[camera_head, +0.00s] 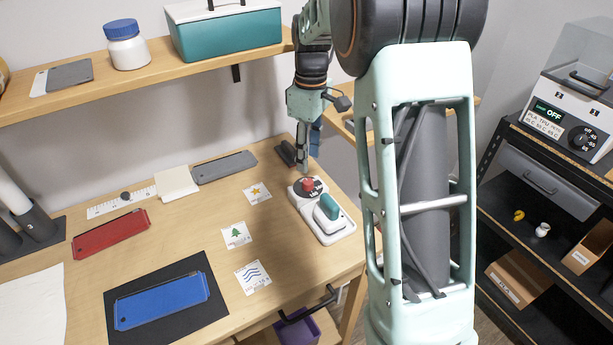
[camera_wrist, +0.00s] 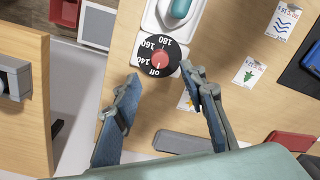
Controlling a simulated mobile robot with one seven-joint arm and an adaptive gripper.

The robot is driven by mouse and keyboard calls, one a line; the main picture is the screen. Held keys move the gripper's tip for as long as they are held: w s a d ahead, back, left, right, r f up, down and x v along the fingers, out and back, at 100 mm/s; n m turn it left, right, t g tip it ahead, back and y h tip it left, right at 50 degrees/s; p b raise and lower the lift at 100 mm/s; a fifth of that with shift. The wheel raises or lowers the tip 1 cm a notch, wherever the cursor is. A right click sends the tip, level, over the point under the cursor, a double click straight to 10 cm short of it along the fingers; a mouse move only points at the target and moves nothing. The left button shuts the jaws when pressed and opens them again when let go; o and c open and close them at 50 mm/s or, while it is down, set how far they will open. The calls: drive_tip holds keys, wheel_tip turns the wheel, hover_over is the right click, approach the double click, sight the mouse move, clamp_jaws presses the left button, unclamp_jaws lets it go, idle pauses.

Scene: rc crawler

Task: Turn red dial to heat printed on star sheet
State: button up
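The red dial (camera_head: 307,184) sits on the white device with a teal handle (camera_head: 327,207) at the table's right edge. In the wrist view the red dial (camera_wrist: 159,57) has a black ring marked off, 140, 160, 180. The star sheet (camera_head: 257,194) lies left of the device, and the wrist view shows it (camera_wrist: 184,101) partly hidden behind a finger. My gripper (camera_head: 304,165) is above the dial. In the wrist view my gripper (camera_wrist: 162,82) is open, its two fingers apart on either side of the dial's near side, with nothing between them. Contact with the dial cannot be told.
The tree sheet (camera_head: 236,235) and wave sheet (camera_head: 252,277) lie nearer the front. Red (camera_head: 110,234), blue (camera_head: 162,301) and grey (camera_head: 224,167) plates lie on the table. A shelf (camera_head: 140,84) runs above the back. A dryer box reading OFF (camera_head: 566,121) stands at right.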

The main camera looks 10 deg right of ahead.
sight(307, 181)
wheel_tip(307, 181, down, 7)
drive_tip(key=shift+s+a+f, duration=0.1)
drive_tip(key=shift+a, duration=0.05)
clamp_jaws()
idle(0.5)
